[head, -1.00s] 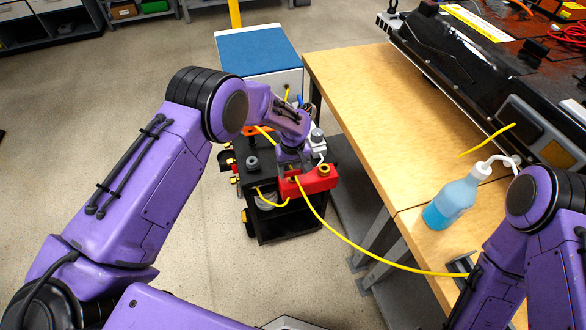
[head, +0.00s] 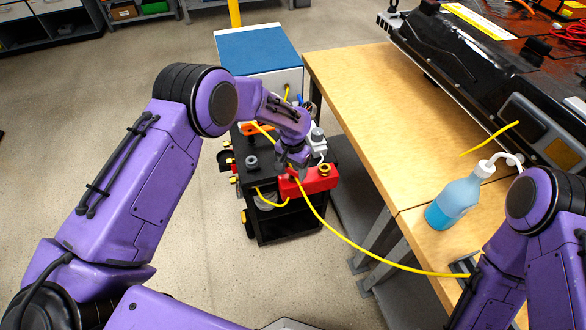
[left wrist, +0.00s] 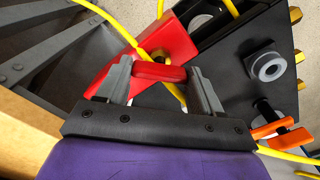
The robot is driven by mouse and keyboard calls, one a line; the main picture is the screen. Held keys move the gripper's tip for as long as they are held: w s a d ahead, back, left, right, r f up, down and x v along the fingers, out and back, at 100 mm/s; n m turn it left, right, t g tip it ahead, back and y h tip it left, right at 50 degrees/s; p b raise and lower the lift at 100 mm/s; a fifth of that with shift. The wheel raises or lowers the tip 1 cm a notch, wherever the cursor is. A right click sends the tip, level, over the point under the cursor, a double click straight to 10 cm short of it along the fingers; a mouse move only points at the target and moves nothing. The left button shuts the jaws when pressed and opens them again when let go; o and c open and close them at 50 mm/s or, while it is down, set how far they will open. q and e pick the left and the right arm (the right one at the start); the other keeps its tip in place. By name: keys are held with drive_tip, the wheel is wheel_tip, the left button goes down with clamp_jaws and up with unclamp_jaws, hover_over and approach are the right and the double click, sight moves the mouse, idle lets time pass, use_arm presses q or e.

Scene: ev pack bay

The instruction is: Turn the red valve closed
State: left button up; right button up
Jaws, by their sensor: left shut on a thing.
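The red valve's bar handle (left wrist: 158,72) lies between the two fingers of my left gripper (left wrist: 162,82) in the left wrist view. The fingers are shut on it, one at each end. A red block (left wrist: 172,40) with a brass-coloured fitting is just behind the handle. In the head view my left gripper (head: 293,160) reaches down onto the red block (head: 318,181) at the front of a black cart; the handle itself is hidden there by the gripper.
The black cart (head: 285,228) carries yellow hoses and fittings. A long yellow hose (head: 345,240) runs from the red block toward my right arm.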

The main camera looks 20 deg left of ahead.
sight(294, 170)
use_arm(q)
drive_tip(key=m, duration=0.4)
drive_tip(key=shift+m+b, duration=0.4)
drive_tip(key=shift+m, duration=1.7)
drive_tip(key=o, duration=1.1)
drive_tip(key=shift+c, duration=0.2)
wheel_tip(294, 170, up, 11)
drive_tip(key=b, duration=0.1)
drive_tip(key=shift+f+b, duration=0.2)
drive_tip(key=shift+b, duration=0.1)
drive_tip(key=shift+d, duration=0.1)
